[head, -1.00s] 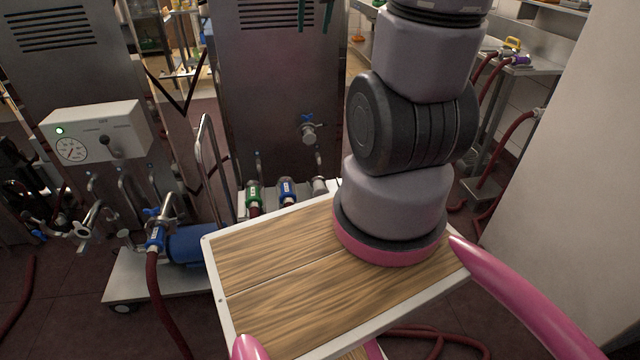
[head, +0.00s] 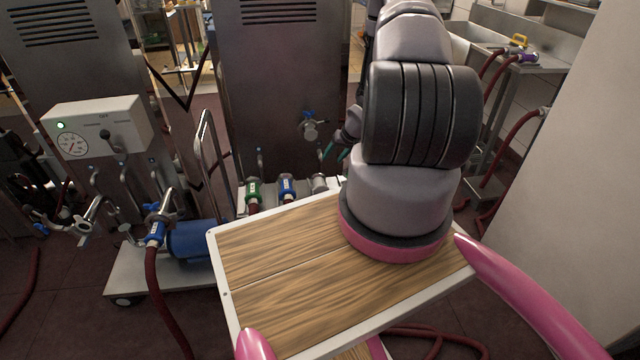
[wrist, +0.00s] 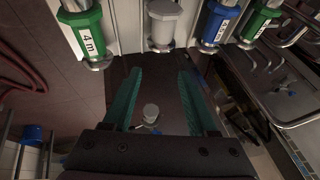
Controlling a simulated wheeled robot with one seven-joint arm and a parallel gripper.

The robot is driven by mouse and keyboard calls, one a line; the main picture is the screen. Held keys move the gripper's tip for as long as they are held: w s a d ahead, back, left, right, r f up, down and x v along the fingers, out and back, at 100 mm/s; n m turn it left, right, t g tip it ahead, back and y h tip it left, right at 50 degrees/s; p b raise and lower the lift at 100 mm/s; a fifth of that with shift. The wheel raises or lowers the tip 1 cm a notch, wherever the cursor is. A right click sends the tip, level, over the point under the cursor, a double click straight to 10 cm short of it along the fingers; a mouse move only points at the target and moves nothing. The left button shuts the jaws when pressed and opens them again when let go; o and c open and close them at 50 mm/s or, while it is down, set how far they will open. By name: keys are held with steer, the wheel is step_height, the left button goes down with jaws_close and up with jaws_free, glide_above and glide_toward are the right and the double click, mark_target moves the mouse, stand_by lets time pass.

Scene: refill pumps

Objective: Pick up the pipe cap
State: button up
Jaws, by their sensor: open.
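The pipe cap, a pale grey cylinder with a flanged rim, appears to be the grey fitting (wrist: 163,24) at the top middle of the wrist view. It sits in a row between a green "4m" connector and a blue one. In the head view it stands right of the blue connector (head: 319,184). My gripper (wrist: 158,75) is open and empty, its two teal fingers apart, with the cap beyond the tips and roughly between them. In the head view the gripper (head: 335,152) is partly hidden by my arm, just above and right of the cap.
Close neighbours of the cap are the green "4m" connector (wrist: 84,32), the blue connector (wrist: 220,22) and another green connector (wrist: 260,20). A tap (head: 310,128) juts from the steel cabinet (head: 275,85) behind. A cart with a blue pump (head: 190,240) stands left.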

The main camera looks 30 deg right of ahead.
glide_toward(321, 181)
steer(key=shift+y, duration=0.4)
steer(key=x, duration=0.4)
steer(key=shift+s+d+f, duration=0.1)
steer(key=shift+d+f, duration=0.15)
steer(key=shift+d, duration=0.1)
steer(key=shift+x, duration=3.2)
jaws_close()
